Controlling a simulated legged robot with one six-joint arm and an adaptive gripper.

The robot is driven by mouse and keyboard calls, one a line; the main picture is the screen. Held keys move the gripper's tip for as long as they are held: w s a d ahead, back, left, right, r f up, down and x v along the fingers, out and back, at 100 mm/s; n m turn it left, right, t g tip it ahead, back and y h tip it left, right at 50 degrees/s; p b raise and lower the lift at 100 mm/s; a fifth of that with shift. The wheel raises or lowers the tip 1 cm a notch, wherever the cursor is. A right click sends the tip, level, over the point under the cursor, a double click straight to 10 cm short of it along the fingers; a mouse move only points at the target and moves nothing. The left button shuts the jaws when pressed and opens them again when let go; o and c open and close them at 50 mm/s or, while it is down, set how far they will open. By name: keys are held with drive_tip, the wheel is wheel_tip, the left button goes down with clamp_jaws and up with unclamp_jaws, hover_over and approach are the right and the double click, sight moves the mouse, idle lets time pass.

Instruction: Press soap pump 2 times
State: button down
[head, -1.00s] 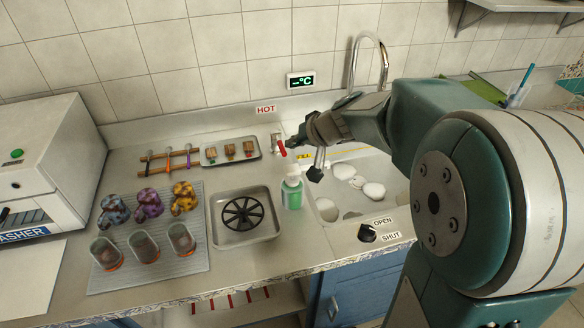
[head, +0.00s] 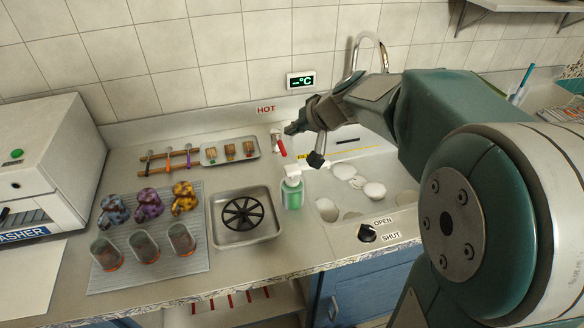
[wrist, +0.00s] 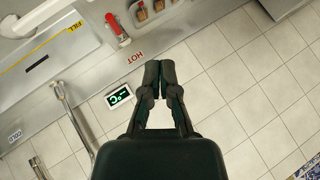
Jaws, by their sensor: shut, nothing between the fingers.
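The soap pump (head: 291,194) is a green bottle with a white pump head (head: 292,172). The soap pump does not show in the wrist view.
A red handle (head: 282,147) is close below my gripper. The sink (head: 352,185) with white dishes and a curved tap (head: 368,42) are to the right.

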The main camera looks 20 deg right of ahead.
sight(291, 169)
drive_tip(key=shift+f, duration=0.15)
drive_tip(key=shift+f, duration=4.3)
drive_tip(key=shift+f, duration=0.3)
drive_tip(key=shift+s+f, duration=0.1)
drive_tip(key=shift+f, duration=0.85)
drive_tip(key=shift+r, duration=1.35)
